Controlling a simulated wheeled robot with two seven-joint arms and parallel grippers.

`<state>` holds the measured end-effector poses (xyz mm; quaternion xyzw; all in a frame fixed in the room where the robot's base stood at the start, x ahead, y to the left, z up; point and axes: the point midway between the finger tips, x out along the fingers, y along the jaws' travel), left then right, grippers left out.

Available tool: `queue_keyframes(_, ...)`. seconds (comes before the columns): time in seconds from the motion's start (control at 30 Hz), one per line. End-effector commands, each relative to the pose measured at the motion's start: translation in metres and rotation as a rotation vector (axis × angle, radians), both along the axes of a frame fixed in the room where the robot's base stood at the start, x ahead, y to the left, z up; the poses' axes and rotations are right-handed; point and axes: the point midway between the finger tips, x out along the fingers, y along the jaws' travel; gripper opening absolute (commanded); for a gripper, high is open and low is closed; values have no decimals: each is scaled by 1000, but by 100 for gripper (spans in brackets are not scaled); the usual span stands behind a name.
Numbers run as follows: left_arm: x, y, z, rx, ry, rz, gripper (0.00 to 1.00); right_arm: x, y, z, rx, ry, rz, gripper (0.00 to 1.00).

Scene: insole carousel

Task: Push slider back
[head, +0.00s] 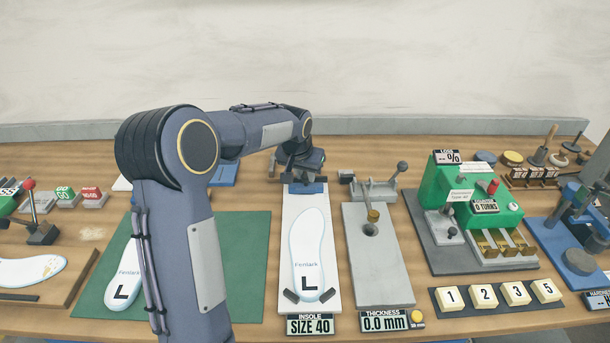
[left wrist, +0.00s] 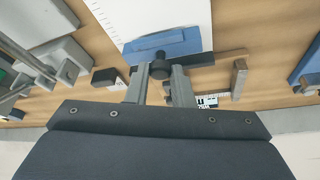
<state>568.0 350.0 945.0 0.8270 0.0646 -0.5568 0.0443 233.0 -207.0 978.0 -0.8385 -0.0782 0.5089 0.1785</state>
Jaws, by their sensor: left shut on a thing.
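The blue slider (head: 306,188) sits across the far end of the white insole size board (head: 298,215). It also shows in the left wrist view (left wrist: 150,47), with a dark round knob (left wrist: 160,68) on its outer side. My left gripper (head: 302,168) is at the far end of the board, and in the wrist view its two fingers (left wrist: 161,84) are shut on the knob. A white insole marked L (head: 308,245) lies on the board with its heel at two dark stops. A gap shows between its toe and the slider. My right gripper is out of view.
A grey thickness gauge (head: 375,265) stands just right of the board. A green machine (head: 455,190) is farther right. A green mat (head: 252,250) with another insole (head: 118,283) lies left, partly behind my left arm. The size display (head: 310,325) reads SIZE 40.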

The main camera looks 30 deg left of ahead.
Motion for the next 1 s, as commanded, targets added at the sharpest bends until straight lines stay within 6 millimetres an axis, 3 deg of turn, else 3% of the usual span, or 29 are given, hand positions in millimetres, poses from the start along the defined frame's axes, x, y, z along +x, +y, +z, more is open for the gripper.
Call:
queue_keyframes(0.13, 3, 2, 3, 6, -16, 2, 0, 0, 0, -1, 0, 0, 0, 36)
queue_keyframes(0.17, 3, 3, 3, 6, -16, 2, 23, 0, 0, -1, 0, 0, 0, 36)
queue_keyframes(0.3, 2, 2, 3, 5, -14, 1, 42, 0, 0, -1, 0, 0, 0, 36)
queue_keyframes(0.63, 0, 1, 5, 4, -12, 1, 42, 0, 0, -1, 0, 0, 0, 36)
queue_keyframes(1.0, -21, -2, 59, 4, -16, 1, 42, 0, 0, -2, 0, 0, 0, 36)
